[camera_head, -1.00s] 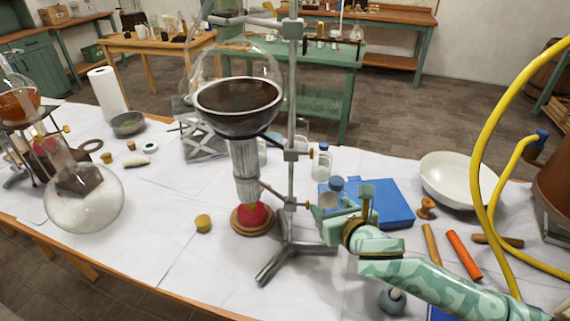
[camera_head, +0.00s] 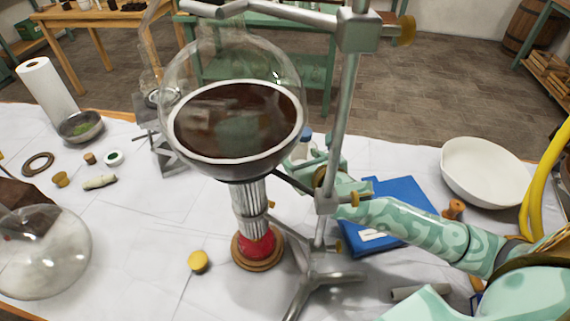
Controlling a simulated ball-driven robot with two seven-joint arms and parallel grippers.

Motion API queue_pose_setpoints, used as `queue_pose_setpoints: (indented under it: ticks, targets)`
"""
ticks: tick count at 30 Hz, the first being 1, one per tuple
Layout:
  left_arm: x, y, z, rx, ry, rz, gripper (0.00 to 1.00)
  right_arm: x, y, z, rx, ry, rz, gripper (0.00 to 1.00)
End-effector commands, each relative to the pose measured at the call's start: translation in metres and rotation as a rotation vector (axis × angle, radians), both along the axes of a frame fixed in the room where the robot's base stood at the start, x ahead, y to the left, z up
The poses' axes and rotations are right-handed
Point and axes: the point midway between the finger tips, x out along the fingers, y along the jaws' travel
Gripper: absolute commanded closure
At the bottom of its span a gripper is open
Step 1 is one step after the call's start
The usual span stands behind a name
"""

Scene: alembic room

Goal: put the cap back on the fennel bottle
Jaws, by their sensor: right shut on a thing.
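My right gripper (camera_head: 320,160) is shut, behind the stand's rod and to the right of the big flask; its arm comes in from the right. A small blue cap (camera_head: 306,132) shows just above and left of its fingers. The rod and flask hide most of the grip, so how the cap sits between the fingers is not clear. A clear small bottle (camera_head: 297,153) shows in part beside the fingers; its label cannot be read, and whether the cap touches it is hidden. My left gripper is not in view.
The round flask (camera_head: 237,120) of dark liquid and its metal stand (camera_head: 348,120) rise in front of the gripper. A blue book (camera_head: 405,193), a white bowl (camera_head: 487,172) and a yellow hose (camera_head: 550,180) lie to the right.

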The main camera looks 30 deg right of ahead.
Motion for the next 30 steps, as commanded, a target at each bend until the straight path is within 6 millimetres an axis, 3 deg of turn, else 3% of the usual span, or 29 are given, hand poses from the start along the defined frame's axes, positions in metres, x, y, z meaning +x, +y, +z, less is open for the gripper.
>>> queue_pose_setpoints:
  ticks: [3, 8, 13, 18, 24, 30]
  targets:
    - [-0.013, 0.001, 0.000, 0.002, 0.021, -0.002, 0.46, 0.001, 0.000, 0.000, 0.000, -0.001, 0.000, 1.00]
    - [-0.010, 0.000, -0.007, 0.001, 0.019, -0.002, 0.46, 0.013, -0.004, -0.007, -0.001, -0.001, -0.002, 1.00]
    - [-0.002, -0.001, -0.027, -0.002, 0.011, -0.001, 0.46, 0.050, -0.014, -0.028, 0.001, -0.001, -0.004, 1.00]
    - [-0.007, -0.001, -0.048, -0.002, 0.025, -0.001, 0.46, 0.091, -0.025, -0.048, 0.001, 0.001, -0.003, 1.00]
    - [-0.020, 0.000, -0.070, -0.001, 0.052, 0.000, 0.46, 0.118, -0.032, -0.084, 0.001, 0.004, -0.003, 1.00]
    - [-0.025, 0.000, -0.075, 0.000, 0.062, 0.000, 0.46, 0.128, -0.035, -0.091, 0.001, 0.000, 0.000, 1.00]
